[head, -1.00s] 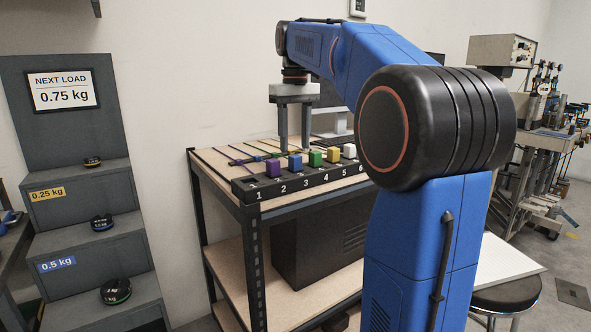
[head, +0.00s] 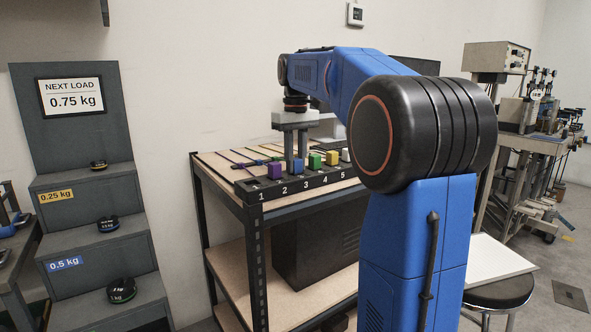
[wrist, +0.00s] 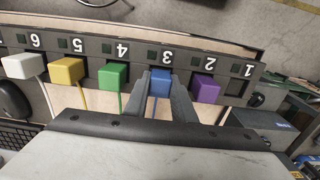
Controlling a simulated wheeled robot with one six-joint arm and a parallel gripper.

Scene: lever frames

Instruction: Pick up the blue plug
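The blue plug (head: 297,167) is a small block in the numbered black strip (head: 325,181) on the bench, between the purple plug (head: 275,171) and the green plug (head: 314,160). My gripper (head: 296,157) points straight down over it. In the wrist view, the blue plug (wrist: 159,83) is between the two fingers of my gripper (wrist: 160,76), beside the upside-down number 3. The fingers are closed against its two sides. The plug's lower part is hidden, and I see no clear gap under it.
A yellow plug (wrist: 68,71) and a white plug (wrist: 24,66) stand in the same strip, with cords running from the plugs. A grey stepped rack (head: 85,190) with weights stands left. A sign (head: 70,96) reads "NEXT LOAD 0.75 kg". A stool (head: 499,290) is at lower right.

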